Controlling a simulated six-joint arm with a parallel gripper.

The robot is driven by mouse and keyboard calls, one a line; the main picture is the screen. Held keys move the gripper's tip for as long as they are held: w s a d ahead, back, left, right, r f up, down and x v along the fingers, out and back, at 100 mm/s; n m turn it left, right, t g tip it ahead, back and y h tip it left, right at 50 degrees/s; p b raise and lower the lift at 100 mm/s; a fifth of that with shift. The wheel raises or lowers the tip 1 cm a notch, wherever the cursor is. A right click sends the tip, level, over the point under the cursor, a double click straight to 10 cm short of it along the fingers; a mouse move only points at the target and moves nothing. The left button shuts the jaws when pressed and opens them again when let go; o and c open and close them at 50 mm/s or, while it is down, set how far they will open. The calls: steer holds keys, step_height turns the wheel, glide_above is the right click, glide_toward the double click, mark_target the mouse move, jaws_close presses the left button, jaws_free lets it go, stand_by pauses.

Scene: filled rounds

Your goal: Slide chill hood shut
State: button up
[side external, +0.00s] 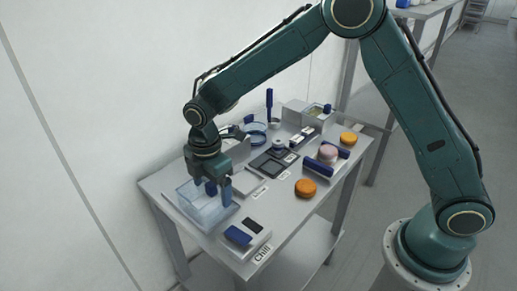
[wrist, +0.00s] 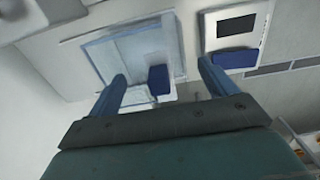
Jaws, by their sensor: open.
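The clear, pale-blue chill hood (side external: 185,197) sits at the near left corner of the table, behind the Chill label. It also shows in the wrist view (wrist: 110,52), with a dark blue handle block (wrist: 158,79) at its edge. My gripper (side external: 212,192) points down over the hood, jaws open. In the wrist view my gripper (wrist: 163,72) has one finger on each side of the blue block, with gaps visible. Contact with the block cannot be told. The fingers partly hide the hood, and how far it stands open is unclear.
A white unit with a dark screen and blue front piece (side external: 238,235) stands right beside the hood; it also shows in the wrist view (wrist: 235,30). Orange rounds (side external: 305,187), a pink round (side external: 327,153) and other devices fill the table's right and back. A wall is behind.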

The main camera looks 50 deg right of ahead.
steer(key=shift+s+f, duration=0.4)
steer(key=shift+w+r, duration=0.15)
steer(key=shift+r, duration=1.7)
steer(key=shift+w+r, duration=0.1)
steer(key=shift+r, duration=1.75)
steer(key=shift+s+d+r+m, duration=0.2)
steer(key=shift+d+r+m, duration=0.15)
steer(key=shift+r, duration=0.2)
steer(key=s+d+r+m+t, duration=0.3)
steer(key=s+d+r+m, duration=0.5)
steer(key=s+d+r, duration=0.3)
steer(key=s+d+m+t, duration=0.1)
steer(key=s+m, duration=0.3)
steer(key=s, duration=0.4)
steer(key=s+d+r+m+t, duration=0.1)
steer(key=s+d+m, duration=0.3)
steer(key=s, duration=0.3)
steer(key=shift+s+d+r+m, duration=0.15)
steer(key=shift+s+r+m, duration=0.2)
steer(key=shift+m, duration=0.3)
